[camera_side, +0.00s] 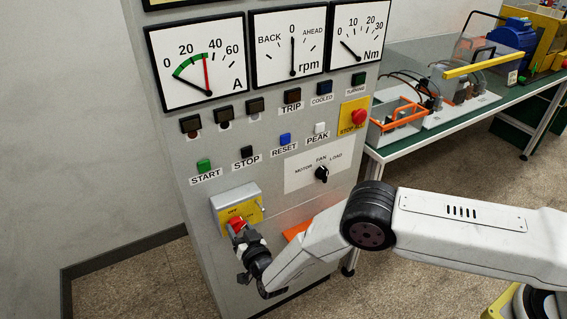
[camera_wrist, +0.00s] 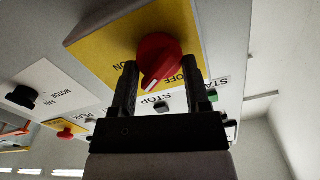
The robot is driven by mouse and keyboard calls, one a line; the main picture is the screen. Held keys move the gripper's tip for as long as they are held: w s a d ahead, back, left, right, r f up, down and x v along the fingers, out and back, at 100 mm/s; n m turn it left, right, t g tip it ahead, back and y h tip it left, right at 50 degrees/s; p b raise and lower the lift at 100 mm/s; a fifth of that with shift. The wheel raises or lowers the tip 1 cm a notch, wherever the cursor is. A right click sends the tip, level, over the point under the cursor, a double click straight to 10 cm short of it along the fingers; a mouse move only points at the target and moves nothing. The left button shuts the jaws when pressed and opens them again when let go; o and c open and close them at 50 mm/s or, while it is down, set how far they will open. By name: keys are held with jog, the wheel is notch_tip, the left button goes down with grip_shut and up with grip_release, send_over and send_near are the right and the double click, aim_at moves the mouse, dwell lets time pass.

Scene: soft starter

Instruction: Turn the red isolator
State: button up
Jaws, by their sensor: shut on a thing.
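The red isolator (camera_side: 237,225) is a red rotary knob on a yellow plate (camera_side: 250,210) at the lower left of the grey panel. In the wrist view the red isolator (camera_wrist: 157,60) carries a white pointer mark near the word OFF; ON is at the left of the plate. My gripper (camera_side: 243,236) is at the knob from the front. In the wrist view my gripper (camera_wrist: 157,80) has one black finger on each side of the knob, shut on it. Part of the knob and plate is hidden behind the gripper in the side view.
Above the isolator are START (camera_side: 204,166), STOP (camera_side: 247,152) and RESET (camera_side: 285,139) buttons. A black selector (camera_side: 322,174) and a red stop-all button (camera_side: 358,116) sit to the right. Three dials top the panel. A green bench (camera_side: 440,132) with equipment stands at right.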

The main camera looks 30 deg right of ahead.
jog(key=n, duration=0.5)
jog(key=shift+a+n, duration=0.1)
jog(key=shift+n, duration=0.2)
jog(key=n, duration=0.5)
jog(key=shift+n, duration=0.3)
jog(key=o, duration=1.3)
jog(key=shift+s+a, duration=0.1)
jog(key=shift+s, duration=0.05)
jog(key=shift+s, duration=3.75)
